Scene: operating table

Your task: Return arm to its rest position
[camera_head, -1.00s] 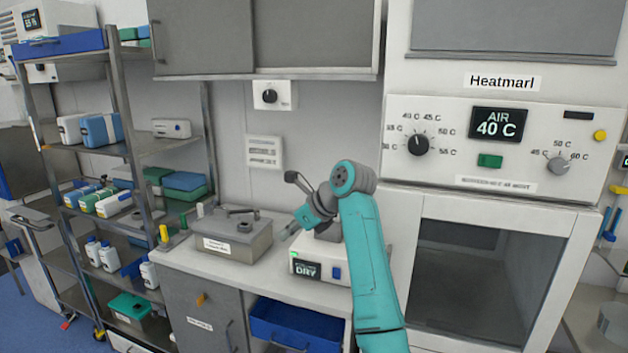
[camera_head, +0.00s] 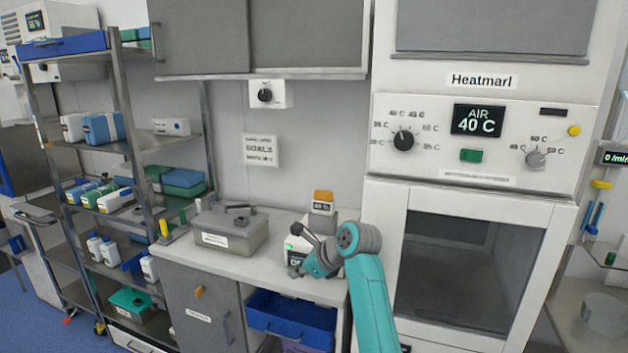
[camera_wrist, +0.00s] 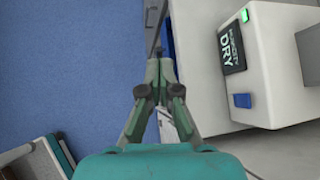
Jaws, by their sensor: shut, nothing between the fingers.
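My teal arm (camera_head: 368,295) rises from the bottom of the head view, bends at a grey joint and points down and left. My gripper (camera_head: 295,271) is at its end, in front of a white device on the counter, partly hidden by the wrist. In the wrist view my gripper (camera_wrist: 160,68) is shut, with its fingers together and nothing between them. The white device, labelled DRY (camera_wrist: 285,65), lies to the right of the fingers there. I cannot tell whether the gripper touches anything.
A grey metal box (camera_head: 230,232) stands on the counter (camera_head: 260,268) to the left. An open blue drawer (camera_head: 290,318) is below. A shelf rack (camera_head: 128,140) stands at the left, a warming cabinet (camera_head: 475,250) at the right. Blue floor (camera_wrist: 70,70) shows in the wrist view.

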